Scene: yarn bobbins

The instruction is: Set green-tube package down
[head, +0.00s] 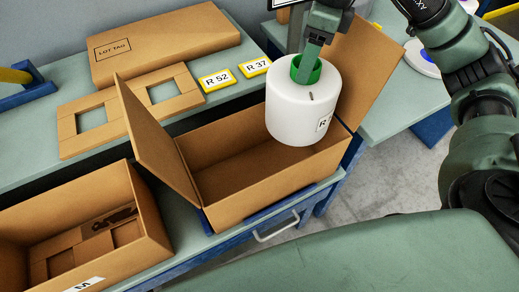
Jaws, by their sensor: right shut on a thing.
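The green-tube package is a white yarn bobbin (303,110) with a green tube (306,70) at its top and a label starting with R on its side. My right gripper (308,62) is shut on the green tube and holds the package upright over the right part of an open cardboard box (240,208). The package hides part of the box's inside and its right flap. The visible left part of the box looks empty. My left gripper is not in view.
A second open box (150,215) with cardboard pieces inside stands at lower left. A closed "LOT TAG" box (165,45), a cardboard frame with two openings (123,107), and yellow tags R 52 (217,80) and R 37 (255,67) lie behind. The box's flaps stand up at left and right.

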